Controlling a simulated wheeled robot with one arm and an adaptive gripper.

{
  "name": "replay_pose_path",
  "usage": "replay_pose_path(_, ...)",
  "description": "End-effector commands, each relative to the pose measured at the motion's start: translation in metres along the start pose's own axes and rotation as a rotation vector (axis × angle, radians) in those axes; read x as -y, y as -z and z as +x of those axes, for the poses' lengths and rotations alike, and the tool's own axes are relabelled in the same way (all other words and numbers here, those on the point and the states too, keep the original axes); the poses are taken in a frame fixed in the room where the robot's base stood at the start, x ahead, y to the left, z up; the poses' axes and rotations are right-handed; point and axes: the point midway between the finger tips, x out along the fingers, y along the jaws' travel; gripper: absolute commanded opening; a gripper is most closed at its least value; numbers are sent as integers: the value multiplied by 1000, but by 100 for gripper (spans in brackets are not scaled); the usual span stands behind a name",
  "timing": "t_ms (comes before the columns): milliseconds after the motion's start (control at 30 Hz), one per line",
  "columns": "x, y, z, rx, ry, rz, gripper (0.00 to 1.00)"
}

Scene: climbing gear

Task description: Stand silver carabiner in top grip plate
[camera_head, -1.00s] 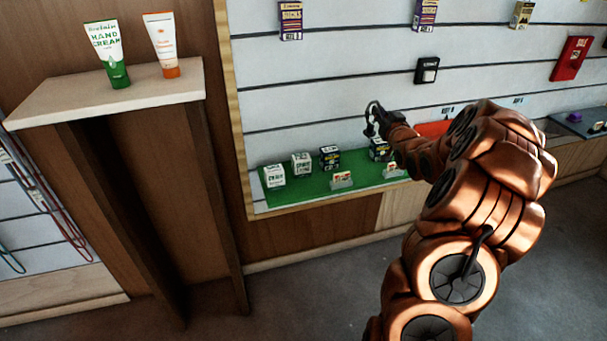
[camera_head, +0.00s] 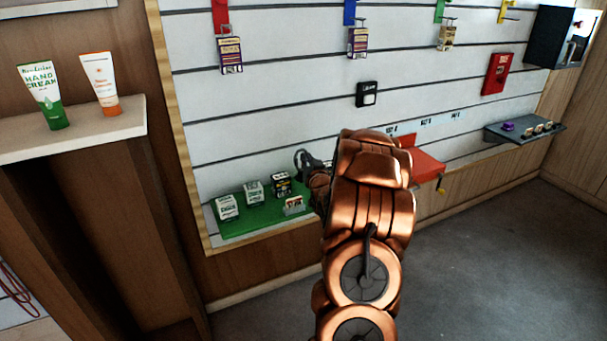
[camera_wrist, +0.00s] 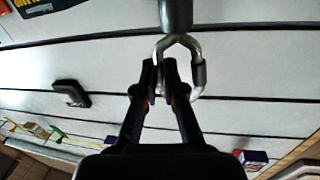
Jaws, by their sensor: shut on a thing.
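My gripper (camera_wrist: 160,78) is shut on the silver carabiner (camera_wrist: 198,45), a bright metal loop held at the fingertips in the wrist view. A thick dark cylinder (camera_wrist: 176,14) meets the top of the loop there; I cannot tell what it belongs to. In the head view my gripper (camera_head: 312,168) is small, in front of the slatted wall and above the green shelf. A dark loop shape shows at its tip. I cannot make out a plate that is surely the top grip plate.
A green shelf (camera_head: 250,222) with small boxes is low on the wall. A black box (camera_head: 367,94) hangs on the slats. A red shelf (camera_head: 430,165) and a grey shelf (camera_head: 520,134) are to the right. Hand cream tubes stand on a white-topped stand (camera_head: 110,127). The floor at right is clear.

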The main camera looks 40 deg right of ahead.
Motion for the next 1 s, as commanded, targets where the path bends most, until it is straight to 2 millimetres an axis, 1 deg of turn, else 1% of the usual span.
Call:
replay_pose_path(67, -1, -4, 0, 0, -1, 0, 0)
replay_pose_path(333, -4, -37, 0, 5, -1, 1, 0)
replay_pose_path(433, -4, -40, 0, 0, 0, 1, 0)
replay_pose_path(667, -4, -40, 0, 0, 0, 0, 0)
replay_pose_path(833, -4, -45, 0, 1, 0, 1, 0)
replay_pose_path(867, -4, -44, 0, 1, 0, 1, 10)
replay_pose_path(1000, -4, -44, 0, 1, 0, 1, 25)
